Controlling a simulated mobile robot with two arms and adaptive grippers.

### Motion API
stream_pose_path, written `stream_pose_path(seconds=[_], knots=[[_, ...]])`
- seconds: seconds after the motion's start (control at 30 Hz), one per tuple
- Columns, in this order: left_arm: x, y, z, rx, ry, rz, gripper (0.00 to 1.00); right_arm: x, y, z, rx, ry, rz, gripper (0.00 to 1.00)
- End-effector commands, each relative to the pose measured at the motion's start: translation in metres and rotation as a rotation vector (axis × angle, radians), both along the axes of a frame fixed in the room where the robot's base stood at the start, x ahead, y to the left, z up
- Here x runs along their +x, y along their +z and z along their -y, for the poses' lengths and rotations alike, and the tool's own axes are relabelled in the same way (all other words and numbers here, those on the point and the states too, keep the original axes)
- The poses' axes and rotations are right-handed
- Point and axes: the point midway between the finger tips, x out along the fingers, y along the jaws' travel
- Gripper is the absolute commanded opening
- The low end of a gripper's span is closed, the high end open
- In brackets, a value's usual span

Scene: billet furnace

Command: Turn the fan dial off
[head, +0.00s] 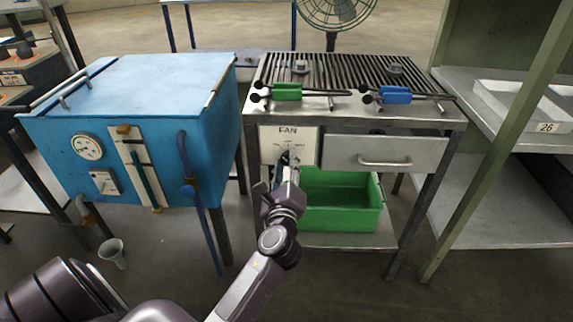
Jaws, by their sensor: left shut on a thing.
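The fan dial sits on a white panel (304,143) labelled FAN, on the front of the metal slatted table (335,116). My left gripper (287,162) is at the panel, its fingers shut on the dial. The gripper covers most of the dial, so its pointer position cannot be read. A fan (337,12) with a round cage stands behind the table. My right gripper is not in the head view.
A blue furnace box (150,85) stands to the left. A green bin (345,218) is on the lower shelf under a drawer (385,153). Green-handled (287,92) and blue-handled (396,94) tools lie on top. Shelving (480,190) is at right.

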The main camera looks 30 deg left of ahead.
Motion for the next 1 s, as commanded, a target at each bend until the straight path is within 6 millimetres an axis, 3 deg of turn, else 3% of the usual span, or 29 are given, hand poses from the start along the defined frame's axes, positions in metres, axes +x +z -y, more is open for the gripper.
stream_pose_path(seconds=[0.57, 0.6, 0.73, 1.0], knots=[[-0.0004, -0.0008, -0.0003, -0.032, 0.001, 0.017, 0.05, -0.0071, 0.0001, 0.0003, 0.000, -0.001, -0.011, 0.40], [-0.0004, -0.0008, -0.0003, -0.032, 0.001, 0.017, 0.32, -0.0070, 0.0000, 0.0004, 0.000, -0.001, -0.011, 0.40], [-0.0003, -0.0006, -0.0003, -0.031, 0.001, 0.017, 0.47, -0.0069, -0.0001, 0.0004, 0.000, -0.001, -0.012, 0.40], [-0.0006, -0.0005, 0.0001, -0.029, 0.001, 0.017, 0.47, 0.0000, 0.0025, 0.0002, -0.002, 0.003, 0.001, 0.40]])
